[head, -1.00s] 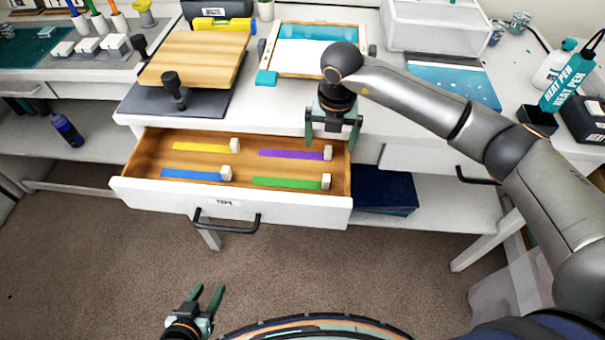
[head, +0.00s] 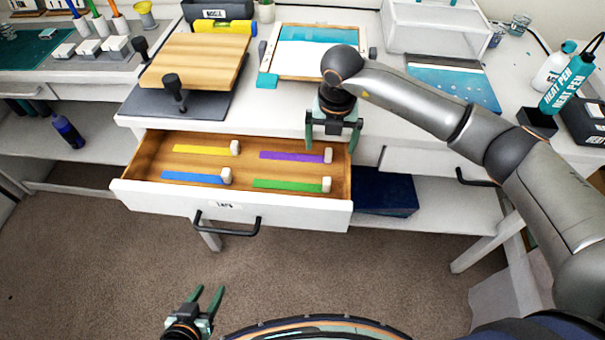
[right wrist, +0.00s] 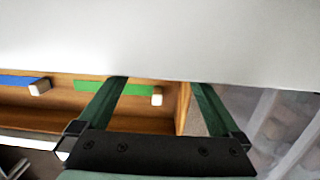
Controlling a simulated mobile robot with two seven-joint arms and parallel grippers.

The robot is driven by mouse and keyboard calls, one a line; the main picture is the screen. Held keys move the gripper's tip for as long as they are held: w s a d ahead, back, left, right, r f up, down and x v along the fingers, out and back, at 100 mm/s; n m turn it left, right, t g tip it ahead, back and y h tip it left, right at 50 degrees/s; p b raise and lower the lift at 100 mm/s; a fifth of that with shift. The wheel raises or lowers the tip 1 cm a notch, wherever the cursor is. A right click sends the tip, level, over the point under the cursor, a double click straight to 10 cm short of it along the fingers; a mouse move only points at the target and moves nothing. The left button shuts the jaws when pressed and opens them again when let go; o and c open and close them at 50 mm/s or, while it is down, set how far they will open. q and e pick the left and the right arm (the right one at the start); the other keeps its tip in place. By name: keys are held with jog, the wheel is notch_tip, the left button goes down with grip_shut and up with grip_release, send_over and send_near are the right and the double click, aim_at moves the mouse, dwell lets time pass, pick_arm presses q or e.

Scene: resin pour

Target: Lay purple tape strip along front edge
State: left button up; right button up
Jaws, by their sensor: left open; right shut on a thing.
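The purple tape strip (head: 290,156) lies flat in the back right of the open drawer (head: 228,204), with a white block (head: 328,155) at its right end. My right gripper (head: 333,143) points down over the drawer's back right corner, above and beside that block. My left gripper (head: 206,293) is open and empty, low over the floor.
Yellow (head: 202,150), blue (head: 192,177) and green (head: 287,184) strips share the drawer. On the table above stand a wooden board (head: 195,62), a framed blue-and-white panel (head: 318,48) and a clear box (head: 435,28). The table's front edge is close behind my right gripper.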

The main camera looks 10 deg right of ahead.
aim_at(328, 169)
jog(key=shift+g, duration=0.7)
jog(key=shift+s+a+f+p, duration=0.2)
jog(key=shift+s+f+p, duration=0.05)
jog(key=shift+s+f, duration=0.4)
jog(key=shift+s+a+f+p, duration=0.25)
jog(key=shift+s+f, duration=0.4)
jog(key=shift+s+a+f+p, duration=0.2)
jog(key=shift+s+f+p, duration=0.05)
jog(key=shift+s+f, duration=0.4)
jog(key=shift+c, duration=0.6)
jog(key=shift+w+r+p, duration=0.2)
jog(key=shift+r+p, duration=0.75)
jog(key=shift+r, duration=0.15)
jog(key=shift+c, duration=1.3)
jog(key=o, duration=0.8)
jog(key=shift+o, duration=1.4)
notch_tip(328, 169, up, 14)
jog(key=shift+w+d, duration=0.2)
jog(key=shift+w, duration=0.15)
